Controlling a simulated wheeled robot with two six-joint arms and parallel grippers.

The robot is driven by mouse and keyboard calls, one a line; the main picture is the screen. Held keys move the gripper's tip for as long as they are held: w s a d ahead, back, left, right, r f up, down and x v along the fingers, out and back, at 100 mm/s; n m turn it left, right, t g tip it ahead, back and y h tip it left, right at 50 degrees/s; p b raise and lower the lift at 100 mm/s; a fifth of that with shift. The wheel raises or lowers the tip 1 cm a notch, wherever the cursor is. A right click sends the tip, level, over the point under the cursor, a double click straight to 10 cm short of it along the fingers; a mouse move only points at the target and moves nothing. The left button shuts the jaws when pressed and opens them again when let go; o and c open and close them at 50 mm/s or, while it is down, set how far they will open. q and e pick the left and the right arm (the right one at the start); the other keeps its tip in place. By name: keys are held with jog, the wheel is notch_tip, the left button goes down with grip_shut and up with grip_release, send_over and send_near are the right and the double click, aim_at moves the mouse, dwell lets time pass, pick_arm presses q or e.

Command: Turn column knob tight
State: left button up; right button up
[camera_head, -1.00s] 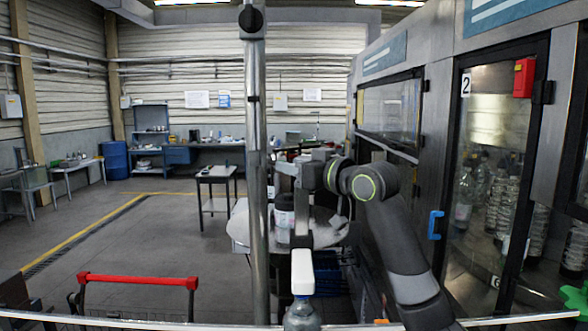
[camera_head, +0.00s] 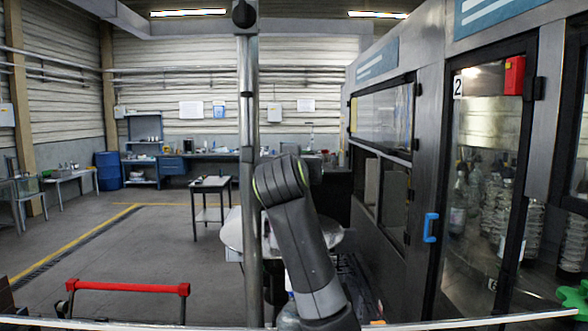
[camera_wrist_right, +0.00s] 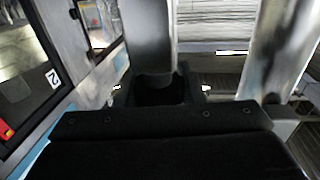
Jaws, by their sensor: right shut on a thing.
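My right arm reaches forward and hides its gripper and what lies ahead of it in the head view. In the right wrist view my right gripper (camera_wrist_right: 158,92) is shut on a piece that is mostly hidden between the dark fingers, by its place the column knob. A broad grey rounded part (camera_wrist_right: 150,40) stands just beyond the fingers. A shiny metal post (camera_wrist_right: 290,45) runs beside the gripper at the right. A tall metal pole (camera_head: 248,130) with a round black piece (camera_head: 244,14) near its top stands left of my arm in the head view. My left gripper is not in view.
A red bar (camera_head: 128,287) is at front left.

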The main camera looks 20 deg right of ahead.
jog(key=m+g+h, duration=0.2)
jog(key=h, duration=0.1)
jog(key=shift+s+d+m+h+b, duration=0.1)
jog(key=shift+d+m+h+b, duration=0.05)
jog(key=shift+m+h+b, duration=0.2)
jog(key=shift+s+d+r+m+g+h, duration=0.1)
jog(key=shift+s+d+m+g+h, duration=0.05)
jog(key=shift+m+g+h, duration=0.95)
jog(key=shift+s+d+m+g+h, duration=0.1)
jog(key=shift+m+g+h, duration=0.75)
jog(key=shift+g, duration=0.35)
jog(key=o, duration=1)
jog(key=b+v, duration=0.7)
jog(key=v, duration=1)
jog(key=shift+a, duration=0.3)
